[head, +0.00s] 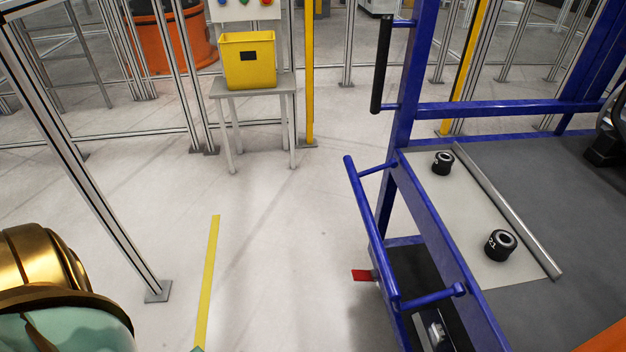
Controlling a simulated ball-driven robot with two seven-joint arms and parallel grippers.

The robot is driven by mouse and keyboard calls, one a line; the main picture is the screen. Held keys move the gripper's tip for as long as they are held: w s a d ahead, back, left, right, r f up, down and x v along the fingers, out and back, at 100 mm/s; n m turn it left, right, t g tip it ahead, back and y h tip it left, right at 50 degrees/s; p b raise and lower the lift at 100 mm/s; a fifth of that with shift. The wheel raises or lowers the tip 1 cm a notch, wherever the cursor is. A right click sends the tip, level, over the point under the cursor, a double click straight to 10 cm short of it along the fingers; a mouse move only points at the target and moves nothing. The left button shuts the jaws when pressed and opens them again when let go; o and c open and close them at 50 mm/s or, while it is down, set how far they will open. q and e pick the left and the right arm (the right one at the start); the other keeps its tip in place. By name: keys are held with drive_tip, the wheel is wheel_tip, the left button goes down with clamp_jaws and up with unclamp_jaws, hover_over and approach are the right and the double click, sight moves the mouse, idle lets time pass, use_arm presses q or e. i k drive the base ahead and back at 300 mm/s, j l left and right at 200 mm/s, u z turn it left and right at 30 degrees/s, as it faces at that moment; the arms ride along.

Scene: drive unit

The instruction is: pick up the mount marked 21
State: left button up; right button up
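The mount that seems to be marked 21 (500,245) is a short black cylinder with a pale ring-shaped top. It stands on a light grey panel of the blue-framed cart at the right, near the panel's front end. Its white marking is small and turned sideways. A second, similar black mount (443,162) stands farther back on the same panel; its marking is too small to read. Neither gripper shows in the head view, and nothing is touching either mount.
A silver bar (505,210) borders the light panel (475,215) on its right. The cart's blue rail (372,230) and handle lie on its near left side. A yellow bin (248,62) sits on a small grey table. The floor between is open; a fence post (85,170) stands left.

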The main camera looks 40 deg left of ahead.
sight(501, 244)
drive_tip(key=j+u, duration=0.45)
drive_tip(key=z, duration=0.4)
drive_tip(key=j+z, duration=0.35)
drive_tip(key=k+j+z, duration=0.15)
drive_tip(key=j+z, duration=0.2)
drive_tip(key=k+j+z, duration=0.15)
drive_tip(key=j+z, duration=0.15)
drive_tip(key=j, duration=0.2)
drive_tip(key=k+j, duration=0.15)
drive_tip(key=j, duration=0.15)
drive_tip(key=k+j, duration=0.15)
drive_tip(key=j, duration=0.15)
drive_tip(key=k+j+z, duration=0.1)
drive_tip(key=j, duration=0.2)
